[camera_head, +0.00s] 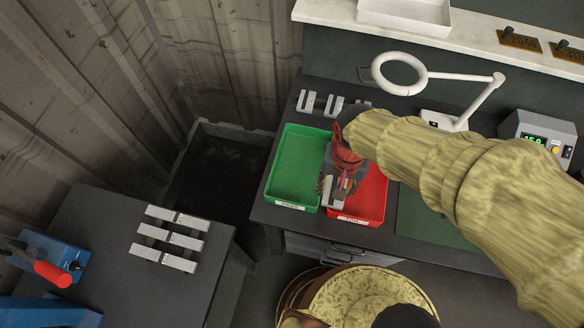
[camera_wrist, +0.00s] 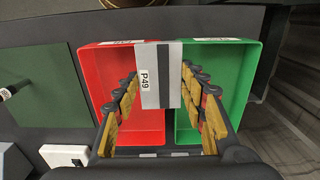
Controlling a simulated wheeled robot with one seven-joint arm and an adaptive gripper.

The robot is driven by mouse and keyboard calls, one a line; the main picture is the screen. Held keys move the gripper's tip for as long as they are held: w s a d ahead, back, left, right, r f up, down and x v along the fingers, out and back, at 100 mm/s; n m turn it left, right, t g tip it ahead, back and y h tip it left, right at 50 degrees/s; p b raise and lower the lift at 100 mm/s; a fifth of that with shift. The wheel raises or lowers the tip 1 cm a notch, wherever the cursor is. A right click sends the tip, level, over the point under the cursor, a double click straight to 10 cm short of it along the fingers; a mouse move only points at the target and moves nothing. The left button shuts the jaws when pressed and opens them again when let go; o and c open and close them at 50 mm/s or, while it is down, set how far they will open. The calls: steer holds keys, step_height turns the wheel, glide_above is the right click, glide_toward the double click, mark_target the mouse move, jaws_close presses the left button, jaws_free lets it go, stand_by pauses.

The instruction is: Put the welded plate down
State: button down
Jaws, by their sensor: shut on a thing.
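My gripper (camera_head: 340,185) is shut on the welded plate, a grey plate with a dark lengthwise stripe and a white label reading P49. In the wrist view the plate (camera_wrist: 173,75) sits between the two padded fingers (camera_wrist: 158,100). It is over the shared border of the green tray (camera_head: 292,170) and the red tray (camera_head: 372,200). In the wrist view the red tray (camera_wrist: 97,80) is left and the green tray (camera_wrist: 250,75) right. Both trays look empty where visible. The head view shows the plate only partly, and its height above the trays is unclear.
Several grey plates (camera_head: 168,240) lie on the left bench beside a blue tool with a red handle (camera_head: 50,272). More plates (camera_head: 307,101) lie behind the trays. A white magnifier lamp (camera_head: 400,75) stands behind my arm. A green mat (camera_head: 420,222) lies right of the red tray.

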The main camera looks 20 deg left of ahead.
steer(key=w+a+f+b, duration=0.2)
steer(key=w+a+f, duration=0.2)
steer(key=a, duration=0.3)
steer(key=b, duration=0.1)
glide_above(298, 178)
steer(key=f, duration=0.5)
steer(key=shift+s+d, duration=0.1)
steer(key=shift+d, duration=0.2)
steer(key=shift+w+a+f+b, duration=0.15)
steer(key=shift+f+b, duration=0.25)
steer(key=shift+f, duration=0.55)
steer(key=shift+w+a+f+b, duration=0.15)
steer(key=shift+f+b, duration=0.25)
steer(key=shift+f, duration=0.55)
steer(key=shift+s+f, duration=0.1)
steer(key=shift+s, duration=0.05)
steer(key=c, duration=1.1)
jaws_free()
steer(key=shift+f, duration=0.1)
steer(key=shift+o, duration=0.2)
step_height(298, 178, up, 12)
steer(key=p, duration=0.3)
